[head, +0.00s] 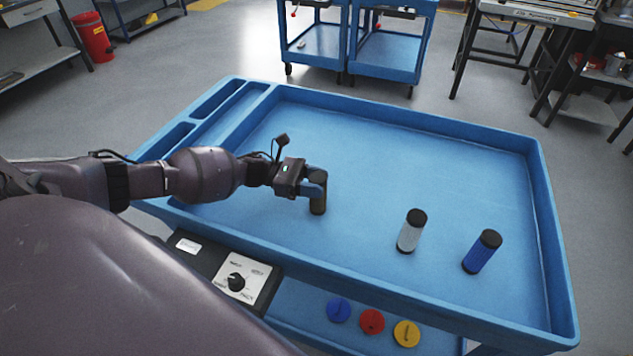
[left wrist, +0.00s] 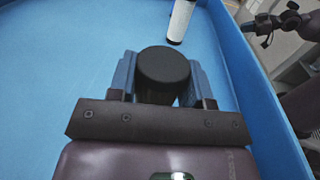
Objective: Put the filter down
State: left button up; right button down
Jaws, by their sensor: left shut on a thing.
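My left gripper (head: 317,180) is shut on a dark filter (head: 318,205) over the left-middle part of the blue tray (head: 370,150). The filter is upright. Its black round cap (left wrist: 163,68) sits between the two fingers in the left wrist view. The fingers hide most of its body, and I cannot tell whether its lower end touches the tray floor. A whitish filter with black ends (head: 411,232) stands to the right, and its lower part shows in the left wrist view (left wrist: 180,20). A blue filter with a black cap (head: 482,252) stands farther right.
The tray has raised rims and narrow compartments (head: 215,98) on its left. Its floor is clear behind the filters. A panel with a knob (head: 237,281) is at the front. Blue, red and yellow discs (head: 372,321) lie below. A dark arm part (left wrist: 275,22) shows beyond the rim.

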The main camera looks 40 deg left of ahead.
pick_arm(q)
jog(key=shift+f, duration=0.25)
jog(key=o, duration=1)
jog(key=shift+r, duration=0.1)
jog(key=shift+c, duration=0.2)
jog(key=shift+r, duration=0.1)
jog(key=shift+r, duration=0.2)
jog(key=b+v, duration=0.1)
jog(key=v, duration=1.1)
jog(key=shift+b, duration=0.4)
